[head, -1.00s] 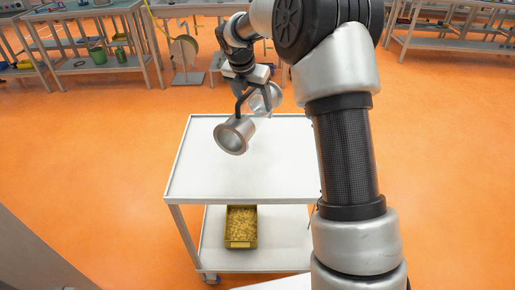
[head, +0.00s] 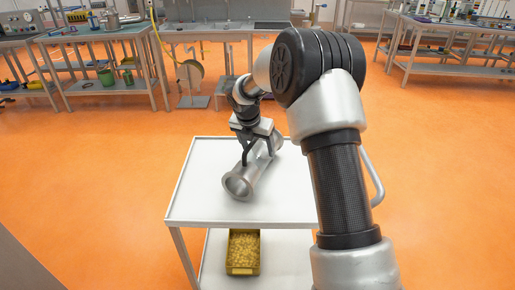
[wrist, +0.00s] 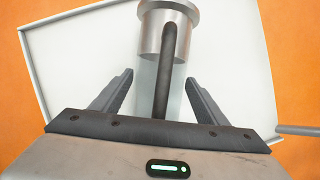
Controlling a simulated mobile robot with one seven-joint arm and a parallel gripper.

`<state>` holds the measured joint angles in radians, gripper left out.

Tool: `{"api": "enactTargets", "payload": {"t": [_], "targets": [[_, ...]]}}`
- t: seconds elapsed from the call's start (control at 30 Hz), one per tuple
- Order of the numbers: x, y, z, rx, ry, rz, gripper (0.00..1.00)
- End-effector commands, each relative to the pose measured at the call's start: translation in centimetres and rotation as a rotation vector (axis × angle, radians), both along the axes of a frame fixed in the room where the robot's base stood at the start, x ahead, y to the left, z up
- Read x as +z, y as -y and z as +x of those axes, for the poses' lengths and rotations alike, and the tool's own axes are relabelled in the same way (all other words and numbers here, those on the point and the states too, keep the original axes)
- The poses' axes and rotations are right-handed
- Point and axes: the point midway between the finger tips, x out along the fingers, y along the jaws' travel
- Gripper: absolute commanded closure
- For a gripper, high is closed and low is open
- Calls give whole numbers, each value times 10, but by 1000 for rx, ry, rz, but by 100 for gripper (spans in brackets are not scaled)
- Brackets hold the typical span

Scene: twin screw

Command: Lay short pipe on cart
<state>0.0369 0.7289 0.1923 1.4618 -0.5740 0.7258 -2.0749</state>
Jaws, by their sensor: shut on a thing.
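My gripper (head: 257,158) comes from above and is shut on the pipe's middle. In the wrist view the pipe's flanged end (wrist: 168,30) shows beyond my gripper (wrist: 160,78), with the cart top (wrist: 80,55) beneath. Part of the pipe is hidden by the fingers.
A yellow bin (head: 243,252) of small parts sits on the cart's lower shelf. The cart top has free room around the pipe and a low raised rim. Workbenches (head: 110,80) stand at the back, with open orange floor (head: 95,150) between.

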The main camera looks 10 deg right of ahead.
Motion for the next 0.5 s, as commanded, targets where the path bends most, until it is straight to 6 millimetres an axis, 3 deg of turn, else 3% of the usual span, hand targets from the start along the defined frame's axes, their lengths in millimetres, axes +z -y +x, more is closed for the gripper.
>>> {"api": "enactTargets", "payload": {"t": [0.27, 0.3, 0.4, 0.5], "targets": [[2, 0, 1, 0, 5, 0, 95], [-1, 0, 0, 0, 0, 0, 27], [-1, 0, 0, 0, 0, 0, 13], [-1, 0, 0, 0, 0, 0, 13]]}}
